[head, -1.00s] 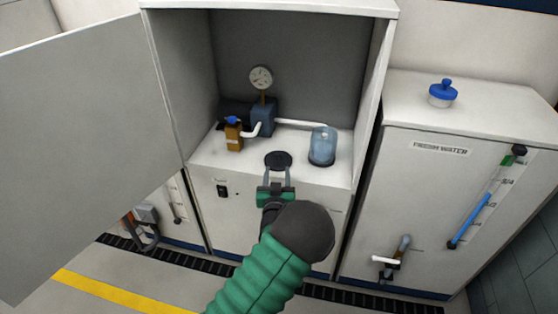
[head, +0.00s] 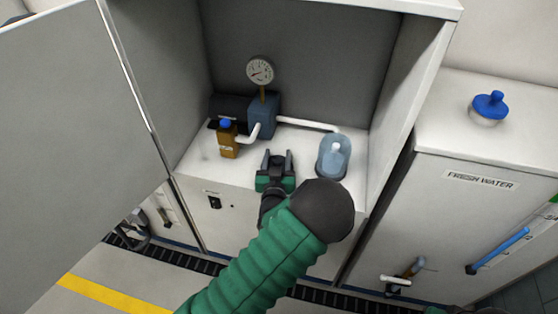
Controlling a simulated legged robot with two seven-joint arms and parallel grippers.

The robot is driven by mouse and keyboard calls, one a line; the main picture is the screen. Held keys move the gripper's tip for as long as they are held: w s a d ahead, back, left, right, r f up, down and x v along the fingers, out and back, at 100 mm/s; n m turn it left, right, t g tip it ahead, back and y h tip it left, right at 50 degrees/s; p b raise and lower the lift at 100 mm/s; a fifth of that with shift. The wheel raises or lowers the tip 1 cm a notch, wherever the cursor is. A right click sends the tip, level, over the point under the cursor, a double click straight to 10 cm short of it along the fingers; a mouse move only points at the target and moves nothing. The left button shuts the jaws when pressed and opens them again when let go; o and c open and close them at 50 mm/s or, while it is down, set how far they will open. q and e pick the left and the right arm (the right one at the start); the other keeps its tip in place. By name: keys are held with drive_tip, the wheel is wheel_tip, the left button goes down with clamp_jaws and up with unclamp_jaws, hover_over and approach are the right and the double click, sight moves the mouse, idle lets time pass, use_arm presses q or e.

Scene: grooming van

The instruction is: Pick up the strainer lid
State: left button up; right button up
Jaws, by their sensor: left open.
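My left gripper (head: 277,154) is open over the front of the white cabinet shelf, with its fingers pointing into the cabinet. A round dark disc, plain in the earlier view, is now mostly hidden at the fingers; I cannot tell whether they touch it. A clear bluish dome-topped vessel (head: 333,158) stands upright on the shelf just right of the gripper, apart from it. I cannot tell for sure whether the disc or the vessel's top is the strainer lid. My right gripper does not show.
Behind are a blue-grey pump (head: 263,117) with a round gauge (head: 260,70), a brown bottle-like part (head: 228,140) and a white pipe (head: 305,124). An open door (head: 75,120) fills the left. A fresh-water tank (head: 440,130) with a blue cap (head: 489,105) stands right.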

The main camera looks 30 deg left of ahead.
use_arm(q)
drive_tip(key=shift+s+d+r, duration=0.2)
drive_tip(key=shift+d+r, duration=0.05)
drive_tip(key=shift+d, duration=0.3)
drive_tip(key=shift+s+d+r, duration=0.15)
drive_tip(key=shift+d+r, duration=0.1)
drive_tip(key=shift+d, duration=0.25)
drive_tip(key=c, duration=0.3)
drive_tip(key=shift+w+d, duration=0.1)
drive_tip(key=shift+c, duration=1.4)
drive_tip(key=shift+f, duration=0.1)
drive_tip(key=shift+c, duration=1.1)
drive_tip(key=shift+a, duration=0.4)
clamp_jaws()
drive_tip(key=shift+a+f, duration=0.15)
drive_tip(key=shift+a, duration=0.15)
drive_tip(key=shift+d, duration=0.4)
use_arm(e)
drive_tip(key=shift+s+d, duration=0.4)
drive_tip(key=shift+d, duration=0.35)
